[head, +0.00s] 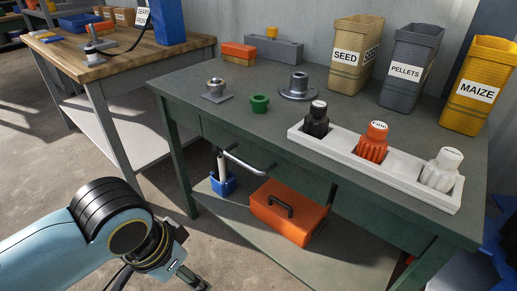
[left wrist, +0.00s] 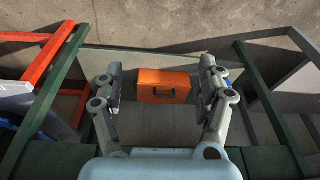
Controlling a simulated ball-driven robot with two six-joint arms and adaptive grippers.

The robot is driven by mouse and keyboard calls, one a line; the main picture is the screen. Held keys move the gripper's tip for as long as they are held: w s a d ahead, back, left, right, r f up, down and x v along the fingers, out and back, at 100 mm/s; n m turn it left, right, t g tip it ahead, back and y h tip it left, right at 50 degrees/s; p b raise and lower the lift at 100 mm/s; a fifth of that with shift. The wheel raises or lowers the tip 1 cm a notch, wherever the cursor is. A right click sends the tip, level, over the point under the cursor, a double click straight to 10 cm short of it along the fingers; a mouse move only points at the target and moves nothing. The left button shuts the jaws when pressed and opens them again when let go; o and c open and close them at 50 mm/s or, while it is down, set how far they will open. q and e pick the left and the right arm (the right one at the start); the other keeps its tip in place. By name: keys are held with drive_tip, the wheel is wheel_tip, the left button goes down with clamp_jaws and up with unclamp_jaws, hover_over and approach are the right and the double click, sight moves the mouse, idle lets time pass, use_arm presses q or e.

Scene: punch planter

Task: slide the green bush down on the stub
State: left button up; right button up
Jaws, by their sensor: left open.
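The bush and the stub are apart. My left gripper (left wrist: 160,72) is open and empty in the left wrist view, its two fingers wide apart. In the head view the left arm is at the lower left, in front of and below the bench top, away from the bush. The right gripper is in neither view.
A white tray (head: 374,172) with bottles lies to the right. Bins (head: 355,55) stand behind. An orange toolbox (head: 288,212), also in the left wrist view (left wrist: 164,86), is on the lower shelf. A drawer handle (head: 246,163) sticks out in front.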

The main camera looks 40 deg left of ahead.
sight(253, 101)
use_arm(q)
drive_tip(key=w+d+r+n+t+h, duration=0.3)
drive_tip(key=w+r+n, duration=0.1)
drive_tip(key=w+n, duration=0.25)
drive_tip(key=w+d+r+n+t+h, duration=0.3)
drive_tip(key=w+r+n+t, duration=0.1)
drive_tip(key=w+n, duration=0.25)
drive_tip(key=w+a+r+n+t+y, duration=0.1)
drive_tip(key=w+a+r+n+t, duration=0.1)
drive_tip(key=w+a+n, duration=0.3)
drive_tip(key=w+a+r+n+t+y, duration=0.2)
drive_tip(key=w+a+n, duration=0.3)
drive_tip(key=n, duration=0.4)
drive_tip(key=w+a+r+n+t+y, duration=0.1)
drive_tip(key=w+a+r+n+t, duration=0.2)
drive_tip(key=n, duration=0.5)
drive_tip(key=shift+w+a+r+t+y, duration=0.15)
drive_tip(key=shift+w+a+r+t, duration=0.1)
drive_tip(key=shift+w+a, duration=0.45)
drive_tip(key=shift+w+a+r+t+y, duration=0.15)
drive_tip(key=shift+w+a+r, duration=0.15)
drive_tip(key=shift+w, duration=0.6)
drive_tip(key=w, duration=0.6)
drive_tip(key=shift+d+f+b, duration=0.1)
drive_tip(key=shift+f+b, duration=0.15)
drive_tip(key=shift+b, duration=0.05)
drive_tip(key=shift+s, duration=0.1)
drive_tip(key=c, duration=1.1)
